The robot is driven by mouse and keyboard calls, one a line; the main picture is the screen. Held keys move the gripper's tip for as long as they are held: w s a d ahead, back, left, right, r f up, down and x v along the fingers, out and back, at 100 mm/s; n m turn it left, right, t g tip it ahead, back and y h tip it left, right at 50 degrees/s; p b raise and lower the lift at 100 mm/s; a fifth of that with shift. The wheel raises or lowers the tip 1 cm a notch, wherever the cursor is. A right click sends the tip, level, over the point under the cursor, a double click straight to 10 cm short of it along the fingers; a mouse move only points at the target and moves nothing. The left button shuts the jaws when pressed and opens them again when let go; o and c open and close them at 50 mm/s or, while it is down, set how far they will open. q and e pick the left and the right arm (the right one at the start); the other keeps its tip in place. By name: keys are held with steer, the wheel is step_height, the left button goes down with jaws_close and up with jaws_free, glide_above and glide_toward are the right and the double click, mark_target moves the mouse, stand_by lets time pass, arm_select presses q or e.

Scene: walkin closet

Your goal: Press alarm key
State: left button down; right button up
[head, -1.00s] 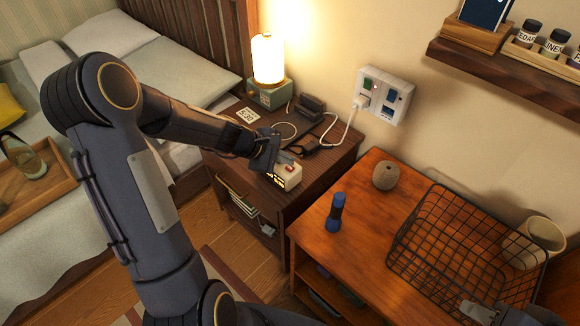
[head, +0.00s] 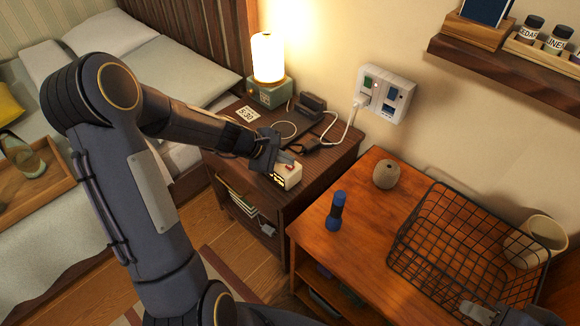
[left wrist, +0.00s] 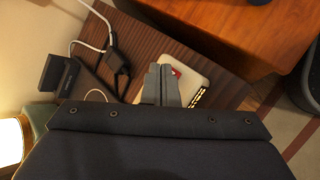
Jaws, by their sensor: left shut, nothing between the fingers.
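The alarm clock (head: 290,177) is a small cream box with a lit display, standing near the front edge of the dark nightstand (head: 325,160). Its red key (head: 289,167) is on top. My left gripper (head: 286,160) is shut and empty, with its fingertips right at the clock's top by the key. In the left wrist view the fingers (left wrist: 160,70) cover part of the clock (left wrist: 194,76), and the red key (left wrist: 176,72) shows just right of them. I cannot tell whether they touch it. My right gripper (head: 478,311) shows only partly at the bottom right.
A lit lamp (head: 268,72), a card (head: 247,114), a dark dock (head: 311,104) and cables share the nightstand. A wooden cabinet to the right holds a blue flashlight (head: 336,212), a round vase (head: 385,174) and a wire basket (head: 425,265). A socket panel (head: 385,93) is on the wall.

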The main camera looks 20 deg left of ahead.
arm_select(q)
steer(key=shift+f+b, duration=0.3)
steer(key=shift+f, duration=0.1)
stand_by(0.5)
steer(key=shift+r, duration=0.1)
steer(key=shift+r+p, duration=0.6)
steer(key=shift+r, duration=0.05)
step_height(320, 180, up, 6)
steer(key=p, duration=0.5)
steer(key=shift+r, duration=0.1)
stand_by(0.4)
